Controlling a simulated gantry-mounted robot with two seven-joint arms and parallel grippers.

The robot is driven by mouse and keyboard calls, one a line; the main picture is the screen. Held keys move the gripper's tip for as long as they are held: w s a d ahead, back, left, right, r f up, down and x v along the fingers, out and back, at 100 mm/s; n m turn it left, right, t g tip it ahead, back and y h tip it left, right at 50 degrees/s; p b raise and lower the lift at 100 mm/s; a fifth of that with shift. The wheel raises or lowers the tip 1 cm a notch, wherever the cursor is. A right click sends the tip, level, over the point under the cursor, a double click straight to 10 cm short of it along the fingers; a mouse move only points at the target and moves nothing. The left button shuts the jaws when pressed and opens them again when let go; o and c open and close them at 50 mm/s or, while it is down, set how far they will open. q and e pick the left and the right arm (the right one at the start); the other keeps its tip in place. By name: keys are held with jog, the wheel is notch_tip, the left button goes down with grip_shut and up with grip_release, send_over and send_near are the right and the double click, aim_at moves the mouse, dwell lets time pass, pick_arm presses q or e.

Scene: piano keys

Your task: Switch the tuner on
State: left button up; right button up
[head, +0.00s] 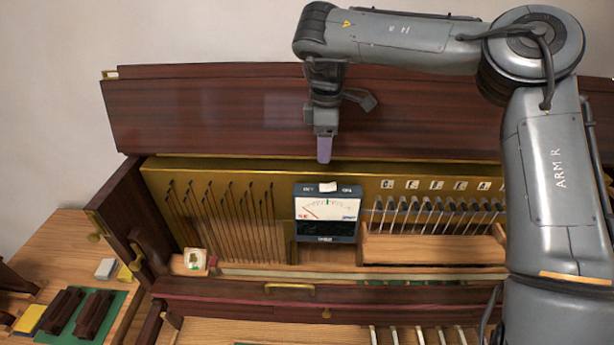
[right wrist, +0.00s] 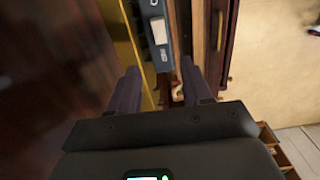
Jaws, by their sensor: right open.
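The tuner (head: 327,232) is a dark blue-grey box with a white dial and a needle, standing upright in the open piano. A white rocker switch (head: 328,187) sits on its top face, between small labels. I cannot tell which way the switch is set. My right gripper (head: 324,150) points down above and behind the tuner, apart from it. In the right wrist view, the tuner's top (right wrist: 161,58) and the switch (right wrist: 158,30) show beyond the gap between the open, empty fingers (right wrist: 160,88). My left gripper is out of view.
The raised dark red lid (head: 200,115) stands behind the gripper. Strings and pins (head: 225,205) lie left of the tuner, and a row of hammers (head: 440,210) lies right of it. A side table (head: 55,255) stands at the lower left.

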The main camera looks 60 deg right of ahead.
aim_at(323, 186)
notch_tip(323, 186, down, 11)
jog(key=shift+s+r+b, duration=0.15)
jog(key=shift+b, duration=0.15)
dwell(0.4)
